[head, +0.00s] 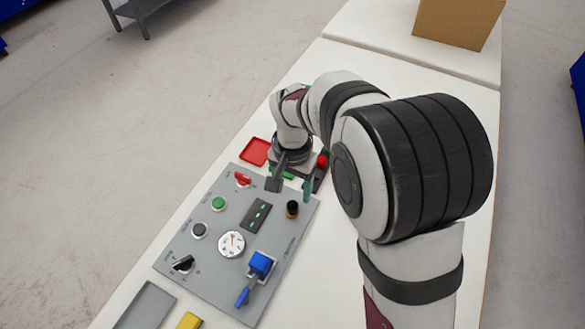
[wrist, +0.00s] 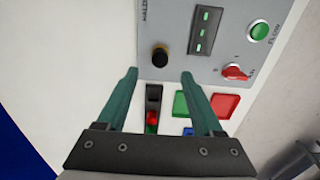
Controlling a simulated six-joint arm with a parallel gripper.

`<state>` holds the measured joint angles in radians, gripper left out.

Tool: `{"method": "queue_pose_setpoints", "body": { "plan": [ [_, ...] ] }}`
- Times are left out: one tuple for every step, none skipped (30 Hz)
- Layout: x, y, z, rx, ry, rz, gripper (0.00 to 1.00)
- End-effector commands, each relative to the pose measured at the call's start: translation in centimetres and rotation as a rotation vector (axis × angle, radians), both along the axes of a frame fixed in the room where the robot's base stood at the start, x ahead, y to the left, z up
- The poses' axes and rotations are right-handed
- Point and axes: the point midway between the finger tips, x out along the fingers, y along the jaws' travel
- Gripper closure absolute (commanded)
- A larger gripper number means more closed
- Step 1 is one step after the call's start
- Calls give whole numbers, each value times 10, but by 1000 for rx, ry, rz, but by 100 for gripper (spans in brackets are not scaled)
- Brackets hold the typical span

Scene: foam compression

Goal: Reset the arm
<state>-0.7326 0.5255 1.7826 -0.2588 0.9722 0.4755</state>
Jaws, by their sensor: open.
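My gripper (head: 291,187) is open over the far end of the grey control panel (head: 195,262), pointing down. In the wrist view, my gripper (wrist: 159,75) shows two apart green fingers with no object held between them. A black knob (wrist: 160,56) on the panel shows just past the fingertips. It also stands on the panel in the head view (head: 292,208). A black holder with a red part (wrist: 153,115) shows between the fingers, nearer the palm. My arm hides part of the table in the head view.
The panel carries a red knob (head: 243,179), a green button (head: 218,203), a gauge (head: 231,244) and a blue lever (head: 261,264). A red tray (head: 254,151) lies beyond it; a green tray (wrist: 190,104) lies beside that. A cardboard box (head: 457,22) stands at the back.

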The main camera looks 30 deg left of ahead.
Motion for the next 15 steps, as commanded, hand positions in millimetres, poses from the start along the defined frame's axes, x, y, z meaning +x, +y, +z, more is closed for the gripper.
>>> {"method": "queue_pose_setpoints", "body": {
  "plan": [
    [1,1,17,5,-5,0,32],
    [1,1,27,5,-5,0,32],
    [0,0,38,4,-4,-1,32],
    [1,1,47,4,-4,0,32],
    [1,0,54,3,-3,0,32],
    [0,0,63,3,-3,-1,32],
    [0,0,69,3,-2,-1,32],
    [0,0,74,2,-2,0,32],
    [0,0,79,1,-2,0,32],
    [0,0,83,1,-1,-1,32],
    [0,0,85,1,-1,0,32],
    [0,0,87,1,0,0,32],
    [0,0,88,0,1,0,32],
    [0,0,89,0,1,0,32],
    [0,0,89,0,1,0,32]
  ]
}}
